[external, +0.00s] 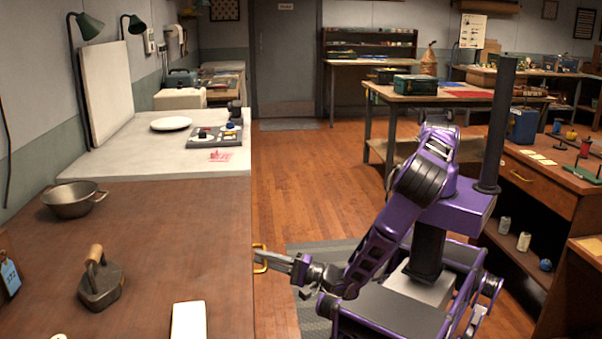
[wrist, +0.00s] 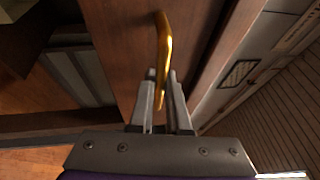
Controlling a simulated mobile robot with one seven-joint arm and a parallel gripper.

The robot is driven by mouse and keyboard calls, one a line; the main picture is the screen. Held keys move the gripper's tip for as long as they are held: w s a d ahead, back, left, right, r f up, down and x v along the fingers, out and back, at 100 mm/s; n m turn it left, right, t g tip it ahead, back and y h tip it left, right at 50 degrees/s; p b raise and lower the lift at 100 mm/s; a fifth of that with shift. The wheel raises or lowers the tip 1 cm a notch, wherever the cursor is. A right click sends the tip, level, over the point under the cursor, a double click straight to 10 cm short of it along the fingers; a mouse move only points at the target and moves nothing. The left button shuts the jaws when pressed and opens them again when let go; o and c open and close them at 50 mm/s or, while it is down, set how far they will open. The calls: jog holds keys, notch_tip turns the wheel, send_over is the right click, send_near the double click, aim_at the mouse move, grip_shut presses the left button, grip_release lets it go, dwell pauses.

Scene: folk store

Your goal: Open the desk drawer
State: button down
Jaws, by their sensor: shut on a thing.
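The desk (external: 160,225) has a brown wooden top, and its right side faces my arm. A brass drawer handle (external: 260,259) shows on that side. In the wrist view the curved brass handle (wrist: 162,45) stands on a brown wooden drawer front (wrist: 118,42). My gripper (external: 281,257) reaches left to the handle, and its fingers are shut on it. In the wrist view my gripper (wrist: 164,95) has the handle's lower part between its two fingers. The drawer front is mostly hidden in the external view, so I cannot tell there whether the drawer stands out.
On the desk stand a metal bowl (external: 73,198), an old iron (external: 100,280) and a white block (external: 188,321). A white table (external: 120,140) adjoins behind. Open wooden floor (external: 300,185) lies right of the desk. Another drawer cabinet (external: 540,190) stands at the right.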

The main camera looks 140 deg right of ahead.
jog(key=shift+a, duration=0.1)
dwell(0.7)
jog(key=s+a+p, duration=0.2)
jog(key=s+a, duration=1.5)
jog(key=shift+s, duration=0.1)
jog(key=c, duration=1.2)
grip_release()
jog(key=shift+o, duration=0.2)
jog(key=v, duration=1.7)
jog(key=shift+s+a+b, duration=0.15)
jog(key=shift+b, duration=0.3)
